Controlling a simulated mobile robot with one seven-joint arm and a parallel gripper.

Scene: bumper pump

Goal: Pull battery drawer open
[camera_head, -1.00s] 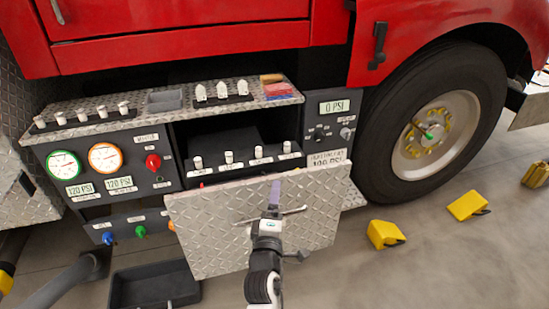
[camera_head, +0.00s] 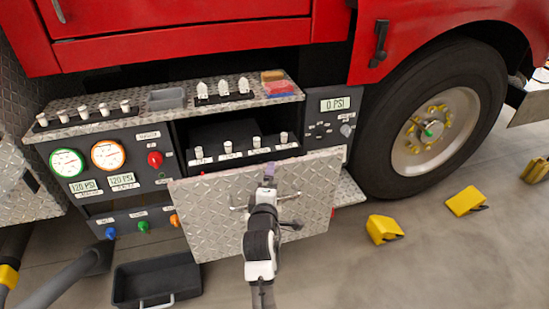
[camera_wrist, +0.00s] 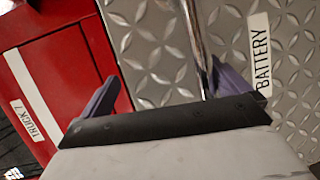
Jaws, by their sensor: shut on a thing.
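The battery drawer has a silver diamond-plate front (camera_head: 215,225) that stands out in front of the black pump cabinet. Its white BATTERY label (camera_wrist: 261,52) shows in the wrist view. A thin metal bar handle (camera_head: 290,196) crosses the front; it also shows in the wrist view (camera_wrist: 192,35), running down toward the fingers. My gripper (camera_head: 268,183) is at the handle in the head view and shut on it. In the wrist view my gripper (camera_wrist: 168,88) has purple fingers on both sides; their exact contact with the bar is partly hidden.
White levers (camera_head: 230,146) stand behind the drawer's top edge. A black bin (camera_head: 150,283) lies on the floor at lower left. Yellow wheel chocks (camera_head: 383,229) lie near the truck tyre (camera_head: 430,120). The floor between the drawer and the chocks is clear.

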